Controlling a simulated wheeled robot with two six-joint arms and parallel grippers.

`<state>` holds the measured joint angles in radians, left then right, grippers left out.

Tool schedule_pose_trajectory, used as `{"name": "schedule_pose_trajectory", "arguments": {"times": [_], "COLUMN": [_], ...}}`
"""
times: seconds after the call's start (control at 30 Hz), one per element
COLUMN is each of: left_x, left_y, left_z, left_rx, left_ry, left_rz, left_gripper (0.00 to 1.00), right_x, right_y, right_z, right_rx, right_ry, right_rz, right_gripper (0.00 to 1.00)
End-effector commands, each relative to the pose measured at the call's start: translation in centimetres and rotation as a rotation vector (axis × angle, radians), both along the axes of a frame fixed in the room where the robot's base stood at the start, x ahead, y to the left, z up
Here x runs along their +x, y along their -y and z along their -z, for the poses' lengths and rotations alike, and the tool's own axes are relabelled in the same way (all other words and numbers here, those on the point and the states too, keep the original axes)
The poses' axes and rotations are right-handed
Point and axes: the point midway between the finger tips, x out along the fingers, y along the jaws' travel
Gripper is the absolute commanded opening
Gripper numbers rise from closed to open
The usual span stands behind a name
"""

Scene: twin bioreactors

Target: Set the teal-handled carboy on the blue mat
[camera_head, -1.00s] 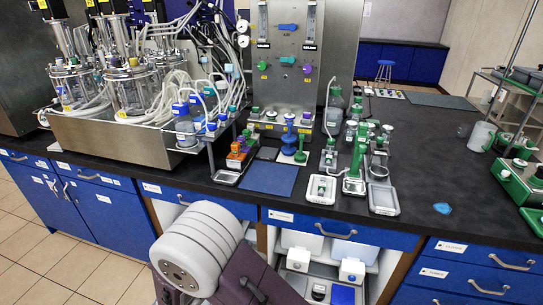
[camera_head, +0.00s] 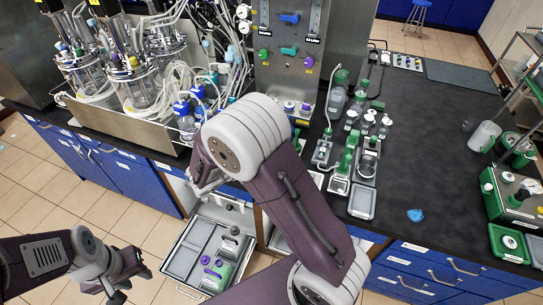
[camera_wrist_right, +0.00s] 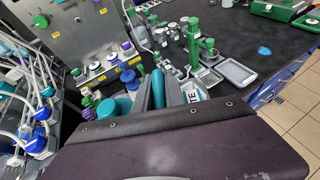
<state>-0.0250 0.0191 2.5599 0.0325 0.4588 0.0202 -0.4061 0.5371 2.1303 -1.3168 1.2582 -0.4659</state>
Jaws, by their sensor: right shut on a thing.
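In the right wrist view a teal handle (camera_wrist_right: 158,88) stands between the fingers of my right gripper (camera_wrist_right: 160,80), which is shut on the teal-handled carboy. A rounded teal part (camera_wrist_right: 122,105) shows beside it, and a label shows at its right. Most of the carboy is hidden by the gripper body. In the head view my right arm covers the carboy and the blue mat. My left gripper (camera_head: 130,282) is low at the lower left, empty, with its tips apart, clear of the bench.
A tray (camera_head: 172,262) with several small vessels sits low in front of the cabinets. Green-capped bottles (camera_head: 345,165) and a pale tray (camera_head: 362,203) stand right of my arm. Bioreactors (camera_head: 140,85) with loose tubing stand at left. The black bench (camera_head: 430,150) is mostly clear at right.

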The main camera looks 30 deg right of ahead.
Motion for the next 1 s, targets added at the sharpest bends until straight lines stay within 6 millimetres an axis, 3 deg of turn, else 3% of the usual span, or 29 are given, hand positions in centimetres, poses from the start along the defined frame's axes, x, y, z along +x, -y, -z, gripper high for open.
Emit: {"name": "schedule_pose_trajectory", "arguments": {"times": [0.13,0.37,0.8,1.0], "left_x": [0.0,0.0,0.0,0.0], "left_y": [0.0,0.0,0.0,0.0], "left_z": [-0.3,-0.5,-1.9,-2.2], "left_rx": [0.0,0.0,0.0,0.0], "left_ry": [0.0,0.0,0.0,0.0], "left_rz": [0.0,0.0,0.0,0.0], "left_gripper": [0.36,0.36,0.36,0.36], "right_x": [0.1,1.3,7.7,9.4], "right_y": [0.1,1.0,5.8,6.9], "right_z": [-0.5,0.4,5.2,6.4], "right_rx": [-0.003,-0.004,-0.003,-0.003], "right_ry": [0.004,0.004,0.002,0.006], "right_rz": [0.003,0.005,0.005,0.003], "right_gripper": [0.0,0.0,0.0,0.0]}}
